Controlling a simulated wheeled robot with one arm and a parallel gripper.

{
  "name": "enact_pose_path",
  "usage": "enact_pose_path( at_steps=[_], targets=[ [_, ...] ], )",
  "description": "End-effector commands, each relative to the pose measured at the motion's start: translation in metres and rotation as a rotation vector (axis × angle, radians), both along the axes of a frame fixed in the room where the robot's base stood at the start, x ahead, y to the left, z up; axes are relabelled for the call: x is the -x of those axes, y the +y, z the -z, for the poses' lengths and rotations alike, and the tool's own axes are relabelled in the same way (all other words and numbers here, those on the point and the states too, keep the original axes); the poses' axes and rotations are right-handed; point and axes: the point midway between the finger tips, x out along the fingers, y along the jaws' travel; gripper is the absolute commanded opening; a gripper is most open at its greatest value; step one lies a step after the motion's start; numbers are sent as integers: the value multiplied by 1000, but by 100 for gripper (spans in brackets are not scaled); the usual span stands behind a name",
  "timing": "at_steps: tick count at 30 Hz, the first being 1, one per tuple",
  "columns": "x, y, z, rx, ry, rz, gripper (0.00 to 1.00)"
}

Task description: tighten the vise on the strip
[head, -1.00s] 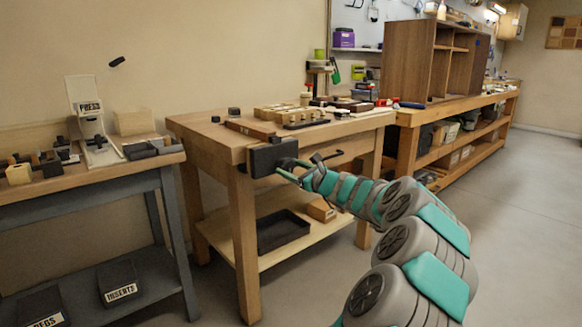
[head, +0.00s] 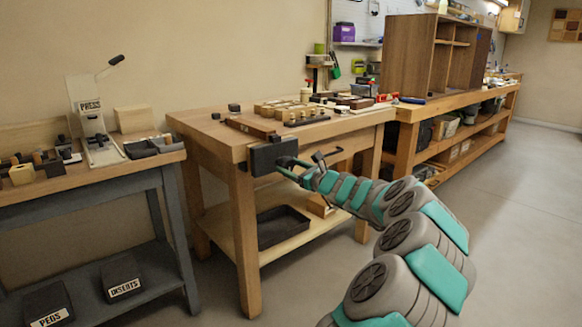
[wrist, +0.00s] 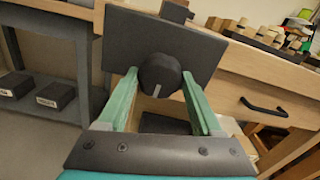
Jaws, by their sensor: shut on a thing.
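The vise's dark front jaw (head: 275,155) is on the front edge of the wooden bench, and its flat plate (wrist: 190,45) fills the upper middle of the wrist view. A dark round knob (wrist: 160,72) with a pale mark low on its face sticks out from the plate. My gripper (wrist: 164,92) is shut on the knob, with one green finger on each side. My gripper also shows at the jaw in the head view (head: 288,164). A reddish-brown strip (head: 250,128) lies on the bench top behind the jaw; I cannot tell whether the vise touches it.
Small blocks (head: 290,108) and a peg rail (head: 306,119) sit on the bench top. A black drawer handle (wrist: 264,107) is right of the vise. A dark tray (head: 282,228) is on the lower shelf. A grey bench with a press (head: 92,125) stands left. The floor at right is open.

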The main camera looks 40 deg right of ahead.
Motion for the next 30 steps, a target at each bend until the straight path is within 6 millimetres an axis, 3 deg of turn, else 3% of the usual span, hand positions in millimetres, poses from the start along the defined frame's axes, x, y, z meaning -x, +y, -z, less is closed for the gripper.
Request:
enact_pose_path(
  at_steps=[23,30],
  targets=[
    [0,0,1,-129,12,0,18],
    [-1,0,2,-244,21,0,18]
  ],
)
